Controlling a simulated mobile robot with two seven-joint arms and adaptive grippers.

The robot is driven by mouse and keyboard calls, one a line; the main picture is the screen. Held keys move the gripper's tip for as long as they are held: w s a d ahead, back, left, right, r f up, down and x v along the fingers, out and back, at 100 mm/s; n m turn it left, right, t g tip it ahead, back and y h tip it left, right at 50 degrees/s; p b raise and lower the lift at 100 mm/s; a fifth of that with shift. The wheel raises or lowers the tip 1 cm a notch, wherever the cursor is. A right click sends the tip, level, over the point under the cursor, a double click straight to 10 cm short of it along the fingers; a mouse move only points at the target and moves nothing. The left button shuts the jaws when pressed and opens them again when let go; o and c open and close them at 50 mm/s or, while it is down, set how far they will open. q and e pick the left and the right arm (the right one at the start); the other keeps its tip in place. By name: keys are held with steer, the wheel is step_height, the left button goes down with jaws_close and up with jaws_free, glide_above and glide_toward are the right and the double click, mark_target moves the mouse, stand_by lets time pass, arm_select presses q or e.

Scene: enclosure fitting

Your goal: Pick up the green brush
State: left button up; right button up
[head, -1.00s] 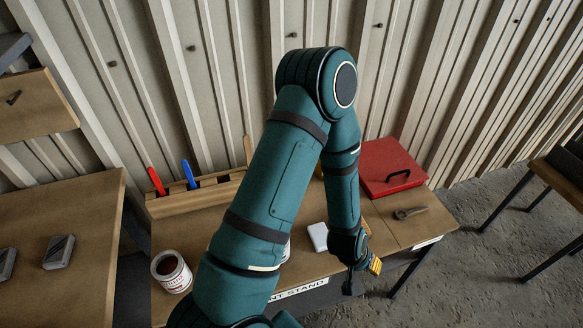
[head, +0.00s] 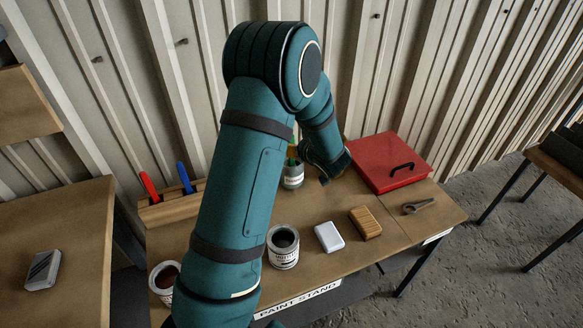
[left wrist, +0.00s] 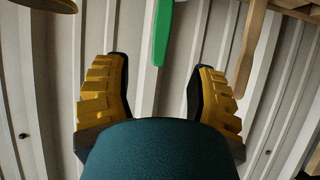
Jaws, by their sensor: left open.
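The green brush stands with its handle up in a pale jar (head: 292,175) at the back of the paint stand; only a bit of green (head: 291,152) shows above the jar. In the left wrist view the green brush handle (left wrist: 162,32) hangs into the picture from the top, between the lines of the two fingers and apart from both. My left gripper (left wrist: 156,75) is open and empty, with a yellow ribbed finger on each side. In the head view my wrist is just right of the jar and the fingertips are mostly hidden. My right gripper is out of view.
A wooden handle (left wrist: 248,48) stands near the right finger. On the stand are an open can (head: 283,247), a white block (head: 329,237), a wooden brush-like block (head: 366,223), a red box (head: 388,160) and a wrench (head: 418,207). A ribbed wall (head: 375,60) rises behind.

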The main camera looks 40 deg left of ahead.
arm_select(q)
steer(key=b+x, duration=0.2)
steer(key=x, duration=0.5)
steer(key=shift+w+a, duration=0.2)
steer(key=shift+a, duration=0.2)
jaws_close()
